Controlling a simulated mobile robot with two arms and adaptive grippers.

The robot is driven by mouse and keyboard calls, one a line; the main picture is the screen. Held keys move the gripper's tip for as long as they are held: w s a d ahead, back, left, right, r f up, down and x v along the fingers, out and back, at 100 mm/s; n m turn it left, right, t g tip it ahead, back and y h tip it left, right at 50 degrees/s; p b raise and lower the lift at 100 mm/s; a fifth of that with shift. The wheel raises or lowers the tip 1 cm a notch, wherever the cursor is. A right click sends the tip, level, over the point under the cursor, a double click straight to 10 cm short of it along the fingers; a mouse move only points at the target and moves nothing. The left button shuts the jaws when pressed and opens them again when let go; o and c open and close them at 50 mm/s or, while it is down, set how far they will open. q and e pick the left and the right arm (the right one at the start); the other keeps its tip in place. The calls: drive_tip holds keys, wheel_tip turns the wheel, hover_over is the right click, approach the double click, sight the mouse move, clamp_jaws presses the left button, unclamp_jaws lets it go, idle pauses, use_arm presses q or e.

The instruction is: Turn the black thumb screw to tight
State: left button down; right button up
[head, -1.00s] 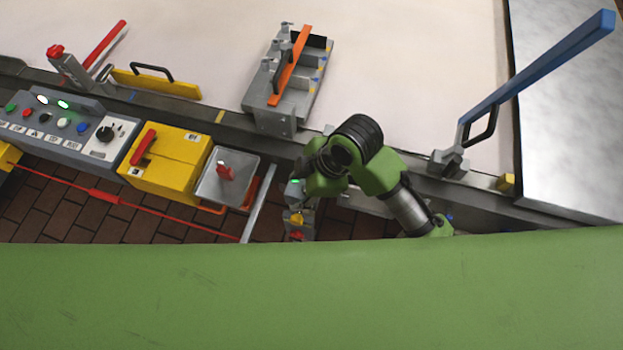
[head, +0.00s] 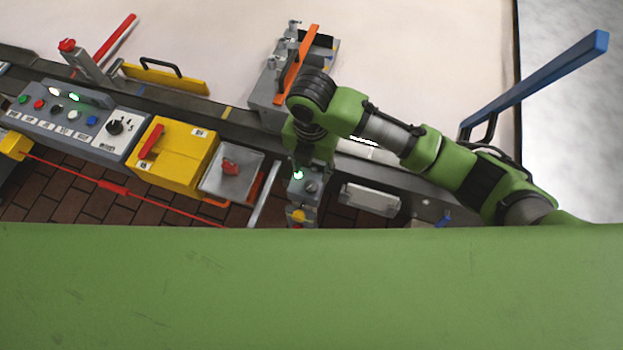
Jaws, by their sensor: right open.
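My right arm comes in from the right. Its wrist bends down in front of the slide fixture, with the right gripper (head: 304,148) at its lower end, open; its fingers are mostly hidden below the green wrist. Just below it stands a small grey unit (head: 300,198) with a lit green lamp, a yellow knob and a small dark round knob (head: 311,187). I cannot tell whether this dark knob is the black thumb screw, and no other clear thumb screw shows. No contact can be made out. My left gripper is not in view.
A control panel (head: 62,119) with a black selector, a yellow box (head: 184,168) with a red handle and a grey plate (head: 230,184) with a red knob stand to the left. A grey fixture (head: 265,95) with an orange handle and a blue lever (head: 545,80) rise nearby. My green body fills the front.

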sight(311, 186)
wheel_tip(311, 186, down, 8)
drive_tip(key=shift+f+p, duration=0.25)
drive_tip(key=shift+p, duration=0.55)
drive_tip(key=c, duration=1.1)
